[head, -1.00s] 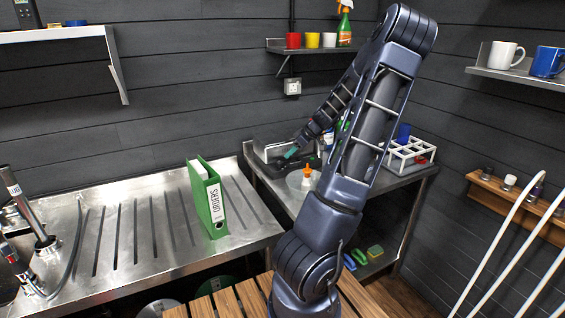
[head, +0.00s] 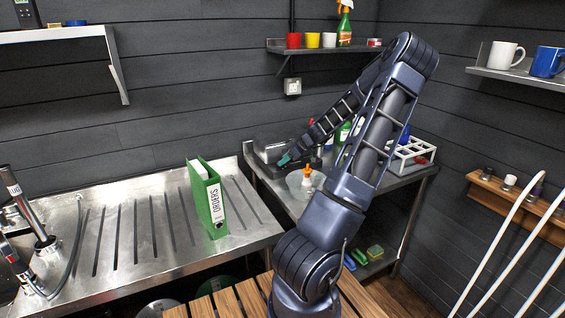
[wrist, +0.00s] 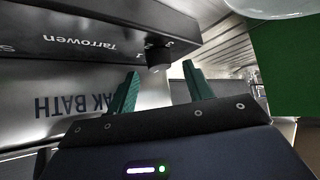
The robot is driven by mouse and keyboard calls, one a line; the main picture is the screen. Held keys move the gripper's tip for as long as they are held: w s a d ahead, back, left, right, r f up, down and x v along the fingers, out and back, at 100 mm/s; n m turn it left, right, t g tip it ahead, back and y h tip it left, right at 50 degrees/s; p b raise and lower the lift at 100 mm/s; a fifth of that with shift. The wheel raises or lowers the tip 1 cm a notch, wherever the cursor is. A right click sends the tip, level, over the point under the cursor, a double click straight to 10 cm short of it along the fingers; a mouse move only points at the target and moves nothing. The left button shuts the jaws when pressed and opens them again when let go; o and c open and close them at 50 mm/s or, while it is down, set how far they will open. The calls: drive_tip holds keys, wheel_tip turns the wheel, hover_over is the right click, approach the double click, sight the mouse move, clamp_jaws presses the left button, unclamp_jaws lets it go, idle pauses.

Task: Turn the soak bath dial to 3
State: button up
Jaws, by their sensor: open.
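The soak bath (head: 270,151) stands on the steel counter against the back wall. In the wrist view its front (wrist: 60,100) shows upside down, with part of the lettering "SOAK BATH". A dark panel with "Tarrowen" on it carries a short black knob, the dial (wrist: 158,56). I cannot read the dial's setting. My gripper (wrist: 160,82) is open, its two teal fingers apart and nothing between them. The dial lies just beyond the fingertips, roughly between them, and looks apart from both. In the head view my gripper (head: 288,157) is at the bath's front, and the dial does not show.
A bowl (head: 300,181) and an orange-capped bottle (head: 307,178) stand close in front of the bath. A white rack (head: 410,153) is on the right of the counter. A green binder (head: 207,198) stands on the draining board (head: 150,225).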

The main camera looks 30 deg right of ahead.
drive_tip(key=shift+x, duration=1.05)
drive_tip(key=c, duration=1)
drive_tip(key=shift+o, duration=0.2)
